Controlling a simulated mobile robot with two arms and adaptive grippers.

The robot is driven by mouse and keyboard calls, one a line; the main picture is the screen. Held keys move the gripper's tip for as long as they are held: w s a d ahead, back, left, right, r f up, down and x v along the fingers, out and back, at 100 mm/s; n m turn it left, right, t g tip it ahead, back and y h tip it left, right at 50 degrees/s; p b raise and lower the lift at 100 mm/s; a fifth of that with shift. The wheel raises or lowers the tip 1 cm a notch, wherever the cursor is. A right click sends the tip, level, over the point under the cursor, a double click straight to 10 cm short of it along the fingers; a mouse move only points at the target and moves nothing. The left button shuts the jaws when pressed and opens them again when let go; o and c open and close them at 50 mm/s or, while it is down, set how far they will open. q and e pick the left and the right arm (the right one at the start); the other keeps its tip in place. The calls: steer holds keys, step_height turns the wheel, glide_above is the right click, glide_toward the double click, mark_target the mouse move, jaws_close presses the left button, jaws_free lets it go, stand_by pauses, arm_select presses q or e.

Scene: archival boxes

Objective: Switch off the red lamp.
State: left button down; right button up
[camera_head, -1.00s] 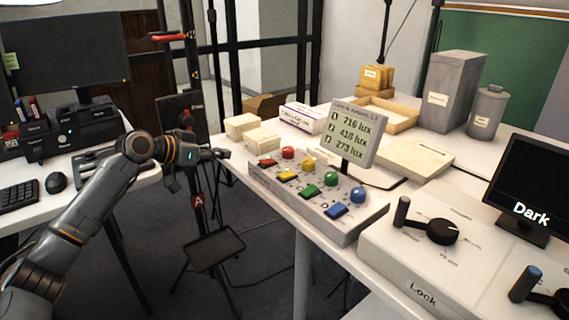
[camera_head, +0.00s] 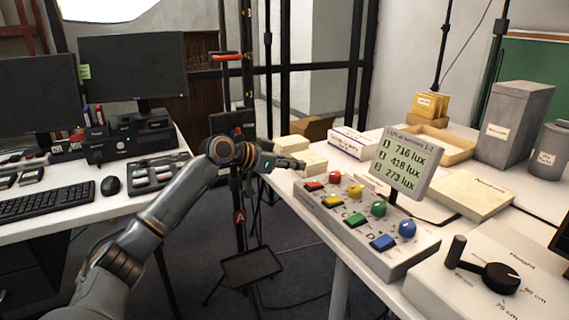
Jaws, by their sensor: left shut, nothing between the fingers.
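The red lamp (camera_head: 335,177) is a small round dome at the far left end of a grey control box (camera_head: 408,262). A flat red key (camera_head: 313,186) sits in front of it, at the left end of a row of coloured keys. My left gripper (camera_head: 300,164) is shut and empty, pointing right. In the picture it is just up and left of the red key; I cannot tell its height above the box, and I see no contact. Whether the red lamp is lit is hard to tell. My right gripper is out of view.
Yellow, green and blue domes with matching keys continue along the box. A lux display (camera_head: 404,163) stands behind them. Small cream boxes (camera_head: 311,163) lie beside my left gripper. A lever unit (camera_head: 490,275) is at the lower right. A tripod tray (camera_head: 251,266) stands below the table edge.

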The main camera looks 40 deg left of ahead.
mark_target(305, 191)
arm_select(q)
steer(key=x, duration=0.4)
steer(key=shift+s+a+f+b, duration=0.15)
steer(key=shift+f+b, duration=0.35)
steer(key=shift+f, duration=1.55)
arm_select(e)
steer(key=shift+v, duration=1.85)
arm_select(q)
steer(key=shift+s, duration=0.1)
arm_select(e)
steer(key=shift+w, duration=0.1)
